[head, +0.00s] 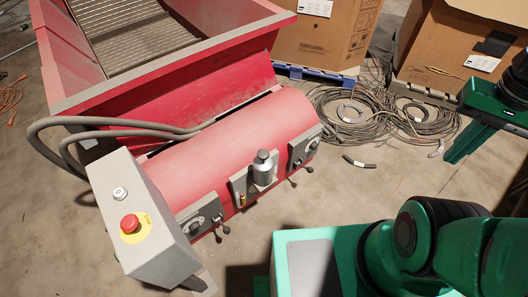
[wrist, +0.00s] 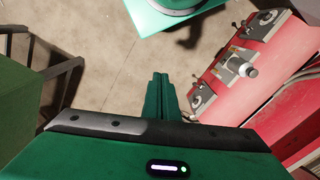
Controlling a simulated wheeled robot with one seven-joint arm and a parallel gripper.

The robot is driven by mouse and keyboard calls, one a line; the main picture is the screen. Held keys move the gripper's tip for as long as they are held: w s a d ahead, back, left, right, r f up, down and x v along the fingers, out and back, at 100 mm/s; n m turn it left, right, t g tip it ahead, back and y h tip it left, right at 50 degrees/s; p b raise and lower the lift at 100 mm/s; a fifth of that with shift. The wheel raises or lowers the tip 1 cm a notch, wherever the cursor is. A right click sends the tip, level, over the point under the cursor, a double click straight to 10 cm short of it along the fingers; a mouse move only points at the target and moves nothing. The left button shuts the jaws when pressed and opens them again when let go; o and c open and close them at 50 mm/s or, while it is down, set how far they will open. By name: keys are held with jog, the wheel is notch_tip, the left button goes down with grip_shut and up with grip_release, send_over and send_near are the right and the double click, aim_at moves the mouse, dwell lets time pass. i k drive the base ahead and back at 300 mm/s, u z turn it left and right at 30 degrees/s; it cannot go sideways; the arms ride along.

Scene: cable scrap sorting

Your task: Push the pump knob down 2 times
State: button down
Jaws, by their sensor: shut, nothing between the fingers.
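The pump knob (head: 262,170) is a grey metal cylinder with a narrower top, on a plate on the red machine's rounded front. It also shows in the wrist view (wrist: 246,70), at right. My gripper (head: 452,157) is green, at the head view's right edge, well apart from the knob and over the floor side. In the wrist view its fingers (wrist: 158,78) are together, with nothing between them, and the knob lies off to their right.
A grey control box (head: 150,218) with a red stop button (head: 130,224) stands at the machine's left end. Small levers and dials flank the knob. Cable coils (head: 350,128) and cardboard boxes (head: 325,45) are behind. A green cabinet (wrist: 32,85) is left in the wrist view.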

aim_at(263, 154)
jog(key=z, duration=1.3)
jog(key=k, duration=1.7)
jog(key=u, duration=0.7)
jog(key=i, duration=1)
